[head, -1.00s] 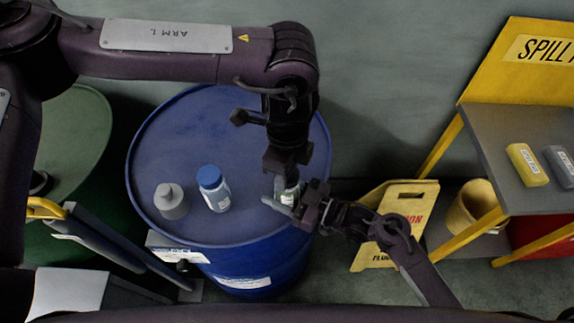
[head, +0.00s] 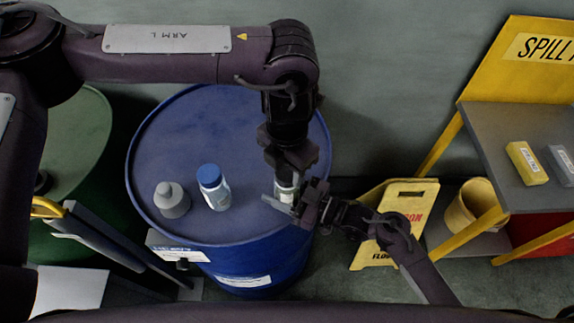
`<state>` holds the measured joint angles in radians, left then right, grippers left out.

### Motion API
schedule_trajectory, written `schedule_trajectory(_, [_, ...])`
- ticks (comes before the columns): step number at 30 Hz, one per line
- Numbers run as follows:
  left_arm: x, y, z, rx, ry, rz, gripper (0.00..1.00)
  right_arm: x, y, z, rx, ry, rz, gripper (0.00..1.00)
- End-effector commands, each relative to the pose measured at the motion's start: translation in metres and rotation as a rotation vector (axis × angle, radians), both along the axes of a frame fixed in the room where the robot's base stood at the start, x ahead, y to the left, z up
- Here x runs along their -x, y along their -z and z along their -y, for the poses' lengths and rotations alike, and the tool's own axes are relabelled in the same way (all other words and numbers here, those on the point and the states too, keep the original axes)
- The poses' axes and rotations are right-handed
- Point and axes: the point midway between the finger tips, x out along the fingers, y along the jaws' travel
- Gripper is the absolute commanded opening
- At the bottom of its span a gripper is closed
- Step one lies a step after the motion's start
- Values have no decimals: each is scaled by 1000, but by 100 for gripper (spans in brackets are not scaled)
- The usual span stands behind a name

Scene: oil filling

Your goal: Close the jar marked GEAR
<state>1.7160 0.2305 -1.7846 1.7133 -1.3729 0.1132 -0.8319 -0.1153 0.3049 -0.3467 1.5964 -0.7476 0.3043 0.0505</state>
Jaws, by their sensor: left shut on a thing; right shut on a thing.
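A small pale jar (head: 285,184) stands on the right part of the blue drum's top (head: 215,120), mostly hidden by my grippers. Any mark on it cannot be read. My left gripper (head: 289,168) comes down from above and is shut at the jar's top; whether it holds a lid is hidden. My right gripper (head: 290,203) reaches in from the right, low down, and is shut on the jar's body. A white jar with a blue lid (head: 214,188) and a grey jar with a grey lid (head: 172,200) stand to the left on the drum.
A green drum (head: 75,140) stands at the left. A yellow floor sign (head: 390,225) and a yellow bucket (head: 470,208) are on the floor at the right. A grey-topped shelf (head: 500,130) holds a yellow and a grey block. The drum top's back left is clear.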

Motion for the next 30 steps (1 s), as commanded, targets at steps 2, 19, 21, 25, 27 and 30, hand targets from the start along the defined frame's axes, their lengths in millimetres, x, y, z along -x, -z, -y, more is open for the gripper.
schedule_trajectory(2, [0, 0, 0, 0, 169, 1, 22, 0, 1, 0, 1, 0, -2, 0])
schedule_trajectory(19, [0, 0, 0, 0, 1457, 2, 22, 0, 1, 0, 1, 0, -2, 0])
schedule_trajectory(21, [0, 0, 0, -2, 1603, 2, 22, 0, 1, 0, 1, -1, -2, 0])
schedule_trajectory(25, [0, 0, 0, -2, 1858, 3, 22, 0, 1, 0, 1, -1, -2, 0])
schedule_trajectory(27, [0, 0, 1, -4, 1997, 2, 22, 1, 1, 0, 1, -1, -2, 0])
schedule_trajectory(30, [0, 0, 5, -14, 2181, 9, 22, 1, 1, 0, 1, -1, -2, 0])
